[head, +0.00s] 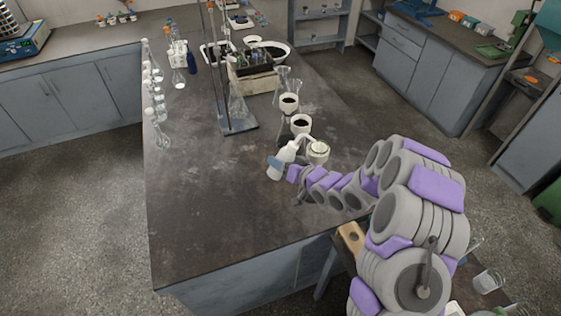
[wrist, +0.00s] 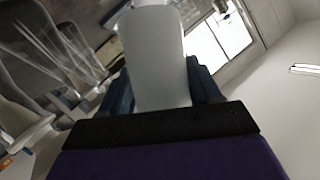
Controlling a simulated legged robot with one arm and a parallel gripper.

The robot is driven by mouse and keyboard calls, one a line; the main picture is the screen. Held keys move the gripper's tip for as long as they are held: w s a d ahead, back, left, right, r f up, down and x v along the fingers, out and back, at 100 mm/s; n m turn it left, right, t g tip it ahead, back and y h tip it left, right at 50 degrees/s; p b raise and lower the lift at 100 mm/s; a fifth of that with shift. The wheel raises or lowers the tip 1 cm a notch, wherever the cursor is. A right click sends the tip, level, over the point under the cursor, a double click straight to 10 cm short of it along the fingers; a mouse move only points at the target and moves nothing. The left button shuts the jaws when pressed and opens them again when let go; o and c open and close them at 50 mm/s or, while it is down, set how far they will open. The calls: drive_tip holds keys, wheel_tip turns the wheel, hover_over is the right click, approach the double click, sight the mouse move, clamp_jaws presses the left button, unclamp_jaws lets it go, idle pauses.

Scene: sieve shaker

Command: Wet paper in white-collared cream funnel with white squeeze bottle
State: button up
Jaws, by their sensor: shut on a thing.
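A white squeeze bottle (head: 287,154) is held by my gripper (head: 276,163) above the near part of the dark bench. The bottle tilts to the right, and its bent spout reaches over the nearest funnel (head: 318,153). I cannot tell whether the spout touches it. This funnel is cream with a pale inside. Two more cream funnels, with dark insides, stand behind it: the middle one (head: 301,124) and the far one (head: 289,103). Collar colours are too small to tell. In the wrist view the bottle body (wrist: 156,60) fills the space between the dark fingers.
A retort stand (head: 238,126) with a flask stands left of the funnels. Several glass flasks (head: 158,115) line the bench's left edge. A wooden crate (head: 255,84) with dark contents and a white basin (head: 281,45) are at the back. The bench's front left is clear.

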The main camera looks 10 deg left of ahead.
drive_tip(key=shift+d+r+p, duration=0.2)
drive_tip(key=shift+d+p, duration=0.1)
drive_tip(key=shift+d, duration=0.6)
drive_tip(key=shift+d, duration=0.5)
drive_tip(key=shift+a, duration=0.25)
drive_tip(key=shift+o, duration=0.5)
drive_tip(key=shift+c, duration=0.5)
drive_tip(key=shift+d, duration=0.1)
